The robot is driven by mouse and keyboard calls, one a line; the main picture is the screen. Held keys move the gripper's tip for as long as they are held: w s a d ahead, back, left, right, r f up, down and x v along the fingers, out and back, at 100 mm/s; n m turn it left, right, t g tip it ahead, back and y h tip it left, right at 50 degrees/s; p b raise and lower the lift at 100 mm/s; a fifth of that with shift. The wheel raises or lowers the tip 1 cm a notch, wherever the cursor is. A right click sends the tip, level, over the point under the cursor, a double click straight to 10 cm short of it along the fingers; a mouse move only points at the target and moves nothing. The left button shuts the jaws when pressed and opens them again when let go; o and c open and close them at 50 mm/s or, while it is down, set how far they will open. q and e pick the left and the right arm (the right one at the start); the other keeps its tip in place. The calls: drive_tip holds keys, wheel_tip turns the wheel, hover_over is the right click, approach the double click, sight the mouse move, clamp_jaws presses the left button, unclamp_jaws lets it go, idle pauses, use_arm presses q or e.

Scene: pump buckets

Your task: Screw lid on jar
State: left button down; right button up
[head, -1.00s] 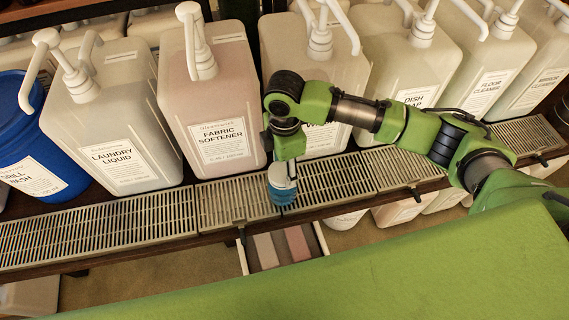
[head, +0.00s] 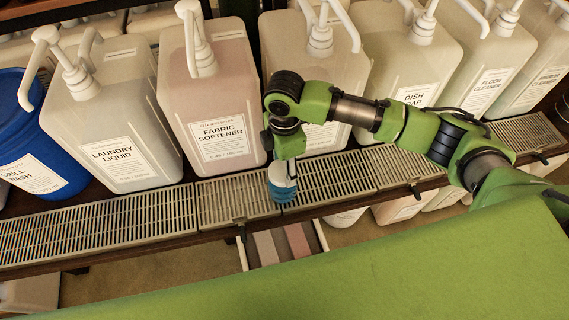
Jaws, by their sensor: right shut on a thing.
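Part of a pale body shows just above the blue. I cannot make out a separate jar, nor tell whether the blue piece touches the grate. My left gripper is not in view.
Large pump containers stand in a row behind the grate (head: 100,232), among them laundry liquid (head: 110,125), fabric softener (head: 212,105) and dish soap (head: 405,60). A blue tub (head: 35,150) stands at the left. A partitioned tray (head: 262,248) sits below the shelf.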

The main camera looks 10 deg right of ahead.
drive_tip(key=o, duration=0.7)
drive_tip(key=shift+o, duration=0.2)
drive_tip(key=shift+r, duration=0.1)
wheel_tip(320, 180, up, 12)
